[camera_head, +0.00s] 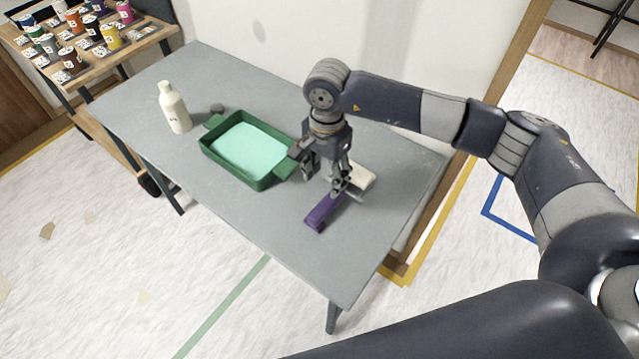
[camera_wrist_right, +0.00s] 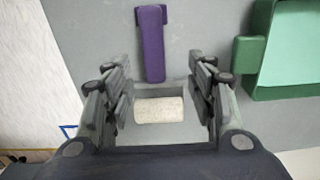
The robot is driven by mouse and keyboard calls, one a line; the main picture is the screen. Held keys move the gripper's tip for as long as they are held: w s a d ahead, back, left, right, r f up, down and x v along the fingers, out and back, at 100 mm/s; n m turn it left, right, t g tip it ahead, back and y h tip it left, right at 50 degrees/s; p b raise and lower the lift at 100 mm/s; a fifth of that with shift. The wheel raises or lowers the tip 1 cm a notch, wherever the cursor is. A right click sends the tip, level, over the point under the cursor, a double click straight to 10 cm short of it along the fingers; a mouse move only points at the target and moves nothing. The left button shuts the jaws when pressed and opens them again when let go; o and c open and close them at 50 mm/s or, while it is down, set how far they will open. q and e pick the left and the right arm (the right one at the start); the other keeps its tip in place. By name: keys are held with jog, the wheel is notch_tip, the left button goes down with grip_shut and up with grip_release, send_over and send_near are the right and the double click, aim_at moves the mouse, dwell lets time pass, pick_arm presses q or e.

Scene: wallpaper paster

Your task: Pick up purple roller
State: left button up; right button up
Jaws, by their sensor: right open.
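The purple roller lies on the grey table, its purple handle (camera_head: 322,212) pointing toward the front edge and its whitish roller head (camera_head: 361,177) toward the back. In the right wrist view, the handle (camera_wrist_right: 151,45) is beyond the fingers and the roller head (camera_wrist_right: 160,110) lies between them lower down. My right gripper (camera_head: 326,180) is over the roller, pointing down. In the right wrist view, its two fingers (camera_wrist_right: 160,90) are spread wide on either side of the roller, with no visible contact. In the head view, the gripper hides part of the roller. My left gripper is not in view.
A green tray (camera_head: 266,182) with pale mint contents is left of my right gripper; it also shows in the right wrist view (camera_wrist_right: 249,65). A white bottle (camera_head: 175,107) stands farther left. A cart (camera_head: 134,40) with several cans is at upper left. The front right table is clear.

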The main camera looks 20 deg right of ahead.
aim_at(327, 202)
jog(key=shift+d+f, duration=0.1)
jog(key=shift+f, duration=0.25)
jog(key=shift+s+f+p, duration=0.3)
jog(key=shift+s+f, duration=0.15)
jog(key=shift+s, duration=0.05)
jog(key=f, duration=0.2)
jog(key=shift+s+f, duration=0.3)
jog(key=shift+f, duration=0.1)
jog(key=shift+w+f+p, duration=0.15)
jog(key=shift+f+p, duration=0.2)
jog(key=shift+p, duration=0.1)
notch_tip(327, 202, down, 4)
jog(key=shift+d+f+p, duration=0.1)
jog(key=shift+f+p, duration=0.05)
jog(key=shift+p, duration=0.65)
jog(key=shift+w+f, duration=0.1)
jog(key=shift+f, duration=0.15)
jog(key=shift+c, duration=1)
jog(key=c, duration=0.9)
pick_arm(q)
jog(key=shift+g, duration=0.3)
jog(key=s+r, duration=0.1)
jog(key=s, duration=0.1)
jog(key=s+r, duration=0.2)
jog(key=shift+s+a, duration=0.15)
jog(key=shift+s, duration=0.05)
pick_arm(e)
grip_shut()
